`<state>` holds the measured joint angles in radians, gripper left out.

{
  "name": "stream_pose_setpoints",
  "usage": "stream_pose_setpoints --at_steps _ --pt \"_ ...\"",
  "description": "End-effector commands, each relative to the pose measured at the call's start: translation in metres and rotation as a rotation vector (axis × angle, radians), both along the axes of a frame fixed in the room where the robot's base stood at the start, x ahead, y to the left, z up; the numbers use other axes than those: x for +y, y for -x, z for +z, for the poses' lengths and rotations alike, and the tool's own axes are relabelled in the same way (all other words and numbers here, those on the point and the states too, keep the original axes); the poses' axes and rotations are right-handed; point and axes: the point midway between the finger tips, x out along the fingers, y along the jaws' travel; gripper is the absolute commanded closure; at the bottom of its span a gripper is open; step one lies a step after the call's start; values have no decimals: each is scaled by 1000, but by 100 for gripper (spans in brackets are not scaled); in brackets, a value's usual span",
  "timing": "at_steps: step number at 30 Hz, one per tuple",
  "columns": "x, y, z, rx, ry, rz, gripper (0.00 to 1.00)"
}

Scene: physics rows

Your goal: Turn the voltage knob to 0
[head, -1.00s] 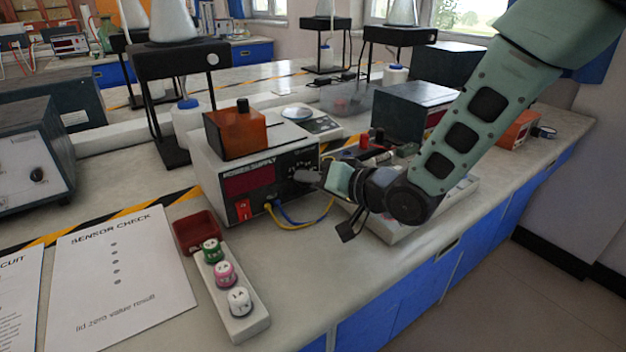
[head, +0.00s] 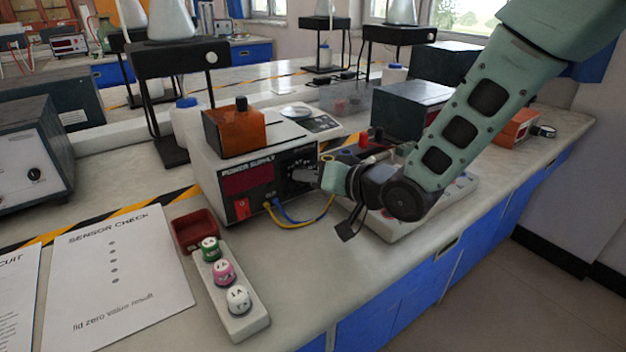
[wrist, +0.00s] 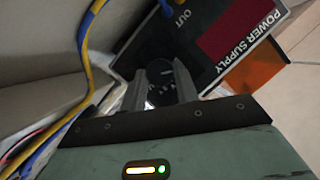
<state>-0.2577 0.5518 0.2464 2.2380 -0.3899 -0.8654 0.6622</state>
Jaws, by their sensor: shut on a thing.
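The power supply (head: 255,160) stands on the bench with its dark front panel facing me. It has a dark display, a red switch and the word OUT above the cable sockets. The dark round voltage knob (wrist: 159,84) sits on the panel and shows between my fingers in the wrist view. My gripper (wrist: 160,80) is shut on the knob, one finger on each side. In the head view my gripper (head: 312,175) reaches the right part of the panel and hides most of the knob. I cannot read the knob's setting.
Blue and yellow cables (head: 300,222) loop from the panel close below my gripper. An orange box (head: 235,130) sits on the supply. A strip with green, pink and white caps (head: 238,318) and a paper sheet (head: 120,270) lie in front.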

Motion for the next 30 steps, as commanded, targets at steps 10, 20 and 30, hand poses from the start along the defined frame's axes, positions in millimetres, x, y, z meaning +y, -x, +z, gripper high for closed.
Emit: stream_pose_setpoints --at_steps 10,20,30 --pt "2 2 -2 -134 198 2 92" --pt "3 3 -1 -218 326 1 92" --pt "2 2 0 -237 357 0 92"
